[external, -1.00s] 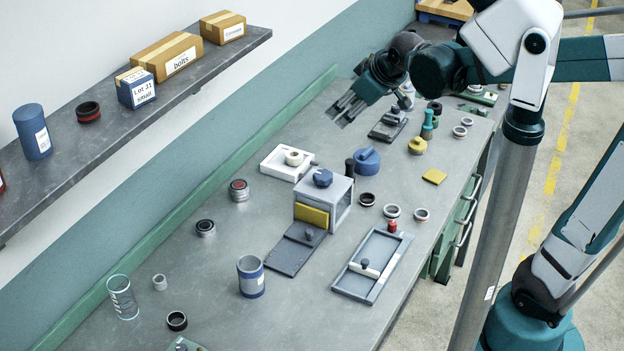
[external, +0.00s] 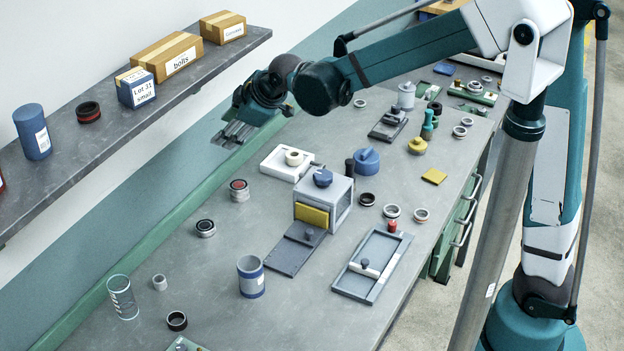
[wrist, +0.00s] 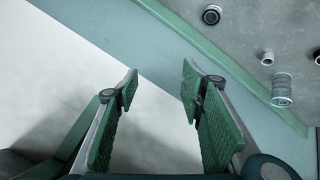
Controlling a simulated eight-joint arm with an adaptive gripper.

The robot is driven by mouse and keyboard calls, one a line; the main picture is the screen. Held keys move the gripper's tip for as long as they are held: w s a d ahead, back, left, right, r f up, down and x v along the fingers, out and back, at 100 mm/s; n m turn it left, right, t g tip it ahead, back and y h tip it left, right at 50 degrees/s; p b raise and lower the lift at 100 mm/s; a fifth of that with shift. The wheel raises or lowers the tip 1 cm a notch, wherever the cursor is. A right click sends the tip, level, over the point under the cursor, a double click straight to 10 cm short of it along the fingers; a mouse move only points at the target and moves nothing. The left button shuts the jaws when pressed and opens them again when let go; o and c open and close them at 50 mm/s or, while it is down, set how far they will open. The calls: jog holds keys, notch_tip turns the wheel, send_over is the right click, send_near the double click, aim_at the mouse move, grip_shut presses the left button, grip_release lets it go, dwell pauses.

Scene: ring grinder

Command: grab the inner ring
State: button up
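Several rings lie on the bench, and I cannot tell which one is the inner ring. A cream ring (external: 293,157) sits on a white tray; a red-and-dark ring stack (external: 239,190), a dark-topped silver ring (external: 205,228), a small pale ring (external: 160,282) and a black ring (external: 177,320) stand left of it. More rings, such as a dark one (external: 367,199) and a pale one (external: 391,211), lie at the right. My gripper (external: 232,136) is open and empty, above the bench's wall-side edge. In the wrist view its fingers (wrist: 160,88) are apart; the small pale ring (wrist: 267,58) shows upper right.
A grey box fixture (external: 341,207) with a blue knob stands mid-bench. A blue-banded cup (external: 250,277) and a clear glass (external: 122,297) stand nearer. A wall shelf (external: 120,115) with boxes is at the left. A green rail (external: 165,228) edges the bench.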

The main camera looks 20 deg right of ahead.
jog(key=s+a+f+n, duration=0.15)
jog(key=a+f, duration=0.35)
jog(key=a, duration=0.6)
jog(key=g+h+b, duration=0.2)
jog(key=g+h, duration=0.3)
jog(key=g, duration=0.2)
send_over(159, 279)
jog(key=shift+n, duration=0.25)
jog(key=f, duration=1.9)
jog(key=shift+w, duration=0.35)
jog(key=shift+s+f, duration=0.1)
jog(key=shift+s, duration=0.3)
jog(key=shift+f, duration=1.3)
